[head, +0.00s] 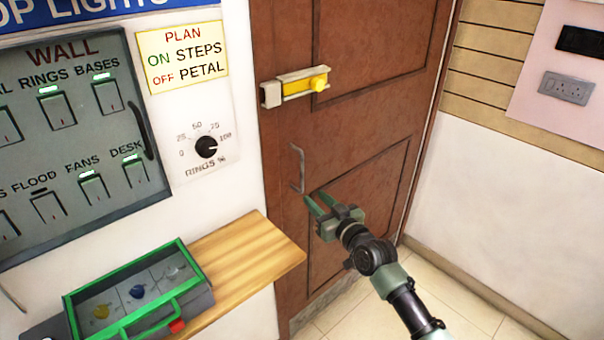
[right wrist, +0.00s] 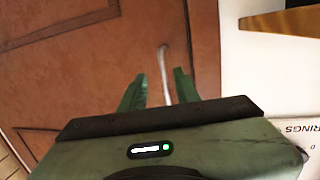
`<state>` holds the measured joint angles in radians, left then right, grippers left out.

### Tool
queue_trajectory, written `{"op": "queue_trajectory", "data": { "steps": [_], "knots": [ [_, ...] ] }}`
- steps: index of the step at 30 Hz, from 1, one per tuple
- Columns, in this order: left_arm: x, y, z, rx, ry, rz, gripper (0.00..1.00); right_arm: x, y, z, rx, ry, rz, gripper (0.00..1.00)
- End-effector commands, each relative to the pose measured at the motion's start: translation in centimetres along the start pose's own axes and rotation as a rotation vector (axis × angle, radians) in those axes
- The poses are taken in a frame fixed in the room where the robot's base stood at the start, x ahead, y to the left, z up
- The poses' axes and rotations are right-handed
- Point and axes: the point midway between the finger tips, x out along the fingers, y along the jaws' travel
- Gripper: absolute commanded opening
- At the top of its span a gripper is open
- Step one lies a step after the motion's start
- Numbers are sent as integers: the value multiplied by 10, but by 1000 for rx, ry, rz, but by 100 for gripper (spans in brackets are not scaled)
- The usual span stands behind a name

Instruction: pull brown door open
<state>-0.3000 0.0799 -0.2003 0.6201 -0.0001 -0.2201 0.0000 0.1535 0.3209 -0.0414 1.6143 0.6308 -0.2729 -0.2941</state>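The brown door (head: 355,125) fills the middle of the head view and looks closed. Its slim grey pull handle (head: 297,168) stands upright near the door's left edge. A yellow sliding bolt (head: 303,86) is mounted above the handle, with its knob at the right; I cannot tell if it is engaged. My right gripper (head: 314,196) is open just below and right of the handle, close to the door. In the right wrist view the handle (right wrist: 164,72) appears between the open green fingers, with no grip on it. My left gripper is not in view.
A wooden shelf (head: 245,254) juts out left of the door, below handle height. On it is a green-rimmed tray (head: 124,312) with small coloured items. A switch panel (head: 72,135) and a dial (head: 206,147) are on the left wall. Tiled floor (head: 455,290) is clear at right.

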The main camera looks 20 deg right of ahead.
Motion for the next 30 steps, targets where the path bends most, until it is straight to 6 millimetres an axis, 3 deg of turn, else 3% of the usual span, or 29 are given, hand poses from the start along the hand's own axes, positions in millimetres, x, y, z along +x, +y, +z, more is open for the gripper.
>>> {"op": "queue_trajectory", "data": {
  "steps": [1, 3, 6, 19, 30],
  "knots": [
    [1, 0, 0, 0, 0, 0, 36, 1, -1, -21, -3, 37, -8, 32],
    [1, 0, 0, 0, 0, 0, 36, 1, -2, -39, -5, 68, -15, 32],
    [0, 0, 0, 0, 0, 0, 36, 5, -3, -49, -5, 83, -19, 32],
    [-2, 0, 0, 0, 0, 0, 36, 67, -4, -52, -6, 81, -18, 32],
    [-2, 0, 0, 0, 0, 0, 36, 78, -4, -52, -6, 79, -18, 32]
  ]
}}
